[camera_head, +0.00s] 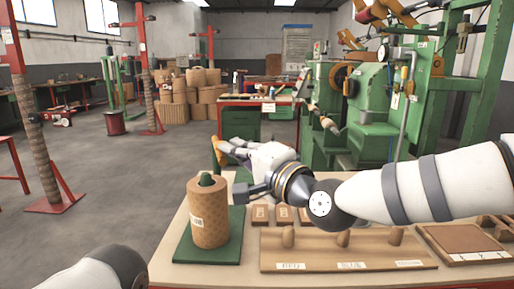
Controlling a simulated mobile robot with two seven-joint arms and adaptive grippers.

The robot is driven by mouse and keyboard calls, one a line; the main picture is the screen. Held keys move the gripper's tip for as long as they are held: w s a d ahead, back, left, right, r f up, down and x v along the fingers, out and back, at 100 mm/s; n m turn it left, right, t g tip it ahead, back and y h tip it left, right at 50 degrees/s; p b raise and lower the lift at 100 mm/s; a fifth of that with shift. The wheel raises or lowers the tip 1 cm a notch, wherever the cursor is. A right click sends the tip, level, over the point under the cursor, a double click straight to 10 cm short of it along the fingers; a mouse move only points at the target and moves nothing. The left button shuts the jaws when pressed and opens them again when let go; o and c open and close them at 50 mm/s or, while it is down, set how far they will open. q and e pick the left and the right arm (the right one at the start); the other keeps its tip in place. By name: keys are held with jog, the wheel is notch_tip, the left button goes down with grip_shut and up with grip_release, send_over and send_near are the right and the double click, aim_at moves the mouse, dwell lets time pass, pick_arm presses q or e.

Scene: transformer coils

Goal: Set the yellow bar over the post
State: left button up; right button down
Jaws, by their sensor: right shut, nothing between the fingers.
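A brown cylindrical coil (208,218) stands upright on a green square base (185,250) on the table. A short dark green post top (206,180) sticks out of its upper end. My right gripper (246,191) is shut and empty just right of the coil's upper part, apart from it as far as I can tell. A small yellow-orange piece (218,153) shows behind the coil, partly hidden; I cannot tell whether it is the yellow bar. My left arm shows only as a link at the lower left; its gripper is out of view.
A wooden board (320,252) with three rounded pegs and labels lies at the table front. Small brown blocks (260,214) sit behind it. A brown tray (462,243) is at the right. My right arm spans above this area. Green machines stand behind.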

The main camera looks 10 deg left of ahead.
pick_arm(q)
jog(key=shift+w+r, duration=0.4)
jog(key=shift+w, duration=0.05)
pick_arm(e)
jog(key=a, duration=0.1)
jog(key=s+a, duration=0.1)
jog(key=a, duration=0.1)
jog(key=s+a, duration=0.1)
jog(key=shift+a, duration=0.35)
jog(key=shift+s+r, duration=0.1)
jog(key=shift+r, duration=0.05)
pick_arm(q)
jog(key=shift+p, duration=0.3)
